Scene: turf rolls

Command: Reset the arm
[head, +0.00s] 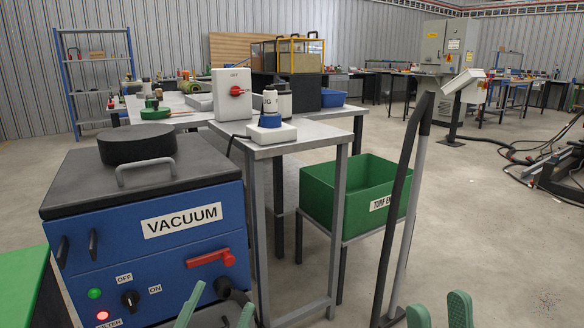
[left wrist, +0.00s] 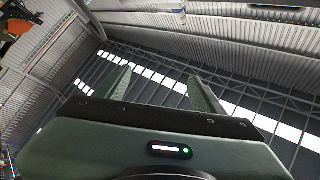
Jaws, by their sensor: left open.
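My left gripper (head: 217,310) shows at the bottom edge of the head view as two pale green fingertips, apart with nothing between them. In the left wrist view my left gripper (left wrist: 160,84) points up at the roof, its two fingers spread and empty. My right gripper (head: 439,311) shows at the bottom right of the head view as two green fingertips, also apart and empty. The rest of both arms is out of the head view.
A blue vacuum unit (head: 150,255) stands at the left front. Right of it are a narrow grey table (head: 290,148), a green bin (head: 340,205) on a stand and an upright hose and pipe (head: 405,200). Floor (head: 500,230) at the right is clear, with cables (head: 545,165) farther back.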

